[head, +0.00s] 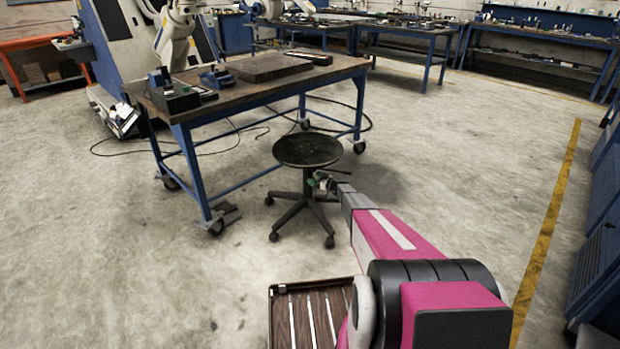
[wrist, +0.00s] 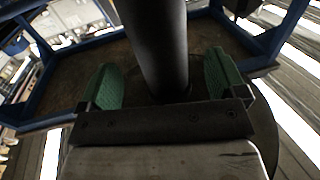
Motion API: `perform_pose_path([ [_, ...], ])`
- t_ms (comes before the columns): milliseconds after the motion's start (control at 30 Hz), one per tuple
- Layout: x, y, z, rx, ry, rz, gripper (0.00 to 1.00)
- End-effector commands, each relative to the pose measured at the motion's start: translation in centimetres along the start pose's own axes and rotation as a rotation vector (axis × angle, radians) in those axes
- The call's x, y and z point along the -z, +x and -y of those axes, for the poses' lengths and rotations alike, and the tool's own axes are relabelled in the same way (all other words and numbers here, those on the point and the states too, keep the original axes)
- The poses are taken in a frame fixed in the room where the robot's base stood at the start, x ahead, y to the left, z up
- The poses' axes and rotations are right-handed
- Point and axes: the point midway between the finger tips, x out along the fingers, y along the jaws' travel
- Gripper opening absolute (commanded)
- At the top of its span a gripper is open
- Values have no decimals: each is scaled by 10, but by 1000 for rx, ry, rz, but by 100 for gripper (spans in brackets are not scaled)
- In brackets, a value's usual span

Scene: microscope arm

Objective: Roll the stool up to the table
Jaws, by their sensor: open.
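The stool has a round black seat (head: 307,150), a black column and a base on castors. It stands upright on the floor at the right front of the workbench table (head: 262,91), with a gap between the seat and the table's edge. My gripper (head: 321,182) is below the seat, at the right of the column. In the wrist view its green fingers (wrist: 160,82) are open, one on each side of the black column (wrist: 154,40). A small gap shows beside the column, so the fingers do not look closed on it.
The table has blue legs on castors; its lower rail and a castor (head: 213,225) are left of the stool. Cables (head: 232,143) lie under the table. A machine stands behind left. Open concrete floor lies right of the stool, up to a yellow line (head: 549,215) and blue cabinets.

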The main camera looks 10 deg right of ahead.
Motion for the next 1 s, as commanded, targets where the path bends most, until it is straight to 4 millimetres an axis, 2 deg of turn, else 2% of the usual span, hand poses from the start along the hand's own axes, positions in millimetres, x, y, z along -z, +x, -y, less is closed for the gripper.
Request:
perform_pose_path([
  [100, 1, -26, 1, -2, 1, 0, 90],
  [300, 1, -51, 1, 0, 0, 0, 90],
  [700, 3, -55, 4, 6, 4, 5, 90],
  [767, 8, -56, 14, 21, 17, 18, 90],
  [867, 25, -61, 46, 68, 63, 72, 90],
  [967, 48, -71, 95, 132, 140, 169, 90],
  [1000, 58, -76, 117, 157, 177, 221, 90],
])
